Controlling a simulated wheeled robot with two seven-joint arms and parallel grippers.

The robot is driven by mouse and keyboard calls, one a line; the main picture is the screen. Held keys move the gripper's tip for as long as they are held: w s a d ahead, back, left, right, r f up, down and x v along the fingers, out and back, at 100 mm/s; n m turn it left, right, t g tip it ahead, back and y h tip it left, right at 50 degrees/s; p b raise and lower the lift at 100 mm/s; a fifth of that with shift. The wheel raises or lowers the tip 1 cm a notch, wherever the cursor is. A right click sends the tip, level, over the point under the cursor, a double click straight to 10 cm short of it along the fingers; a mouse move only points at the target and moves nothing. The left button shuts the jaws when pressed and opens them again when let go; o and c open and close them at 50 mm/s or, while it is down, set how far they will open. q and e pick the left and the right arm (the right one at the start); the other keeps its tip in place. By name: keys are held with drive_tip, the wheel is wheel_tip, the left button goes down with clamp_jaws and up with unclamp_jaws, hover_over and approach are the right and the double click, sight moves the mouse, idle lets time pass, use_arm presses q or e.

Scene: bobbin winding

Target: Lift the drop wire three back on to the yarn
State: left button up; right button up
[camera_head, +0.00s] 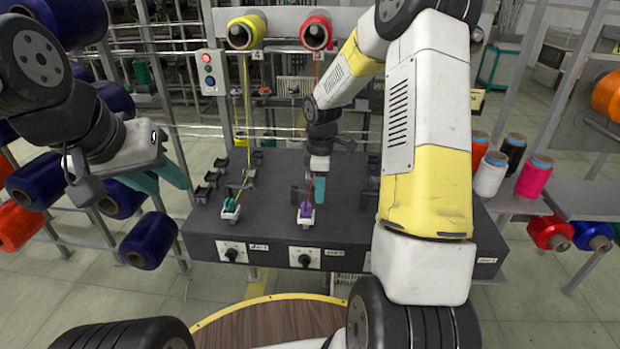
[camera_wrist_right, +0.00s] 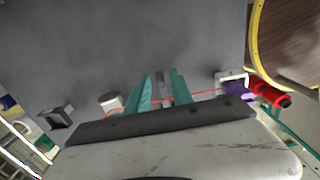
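The red yarn (camera_head: 315,75) comes down from the red spool (camera_head: 316,32) towards the purple bobbin (camera_head: 305,209) on the dark machine top. My right gripper (camera_head: 316,190) points down over this line, just behind the bobbin. In the right wrist view its teal fingers (camera_wrist_right: 159,90) stand apart, with a thin grey metal piece between them, possibly drop wire three (camera_wrist_right: 160,88). I cannot tell whether the fingers touch it. The red yarn crosses by the fingertips to the purple bobbin (camera_wrist_right: 238,88). My left gripper (camera_head: 156,178) is open and empty, left of the machine.
A yellow yarn line runs from the yellow spool (camera_head: 247,30) to a teal bobbin (camera_head: 230,205). Dark brackets stand along the machine top (camera_head: 265,215). Blue spools (camera_head: 150,240) hang on a rack at left. Colored cones (camera_head: 490,174) stand on a shelf at right.

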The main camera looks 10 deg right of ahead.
clamp_jaws()
idle(1.2)
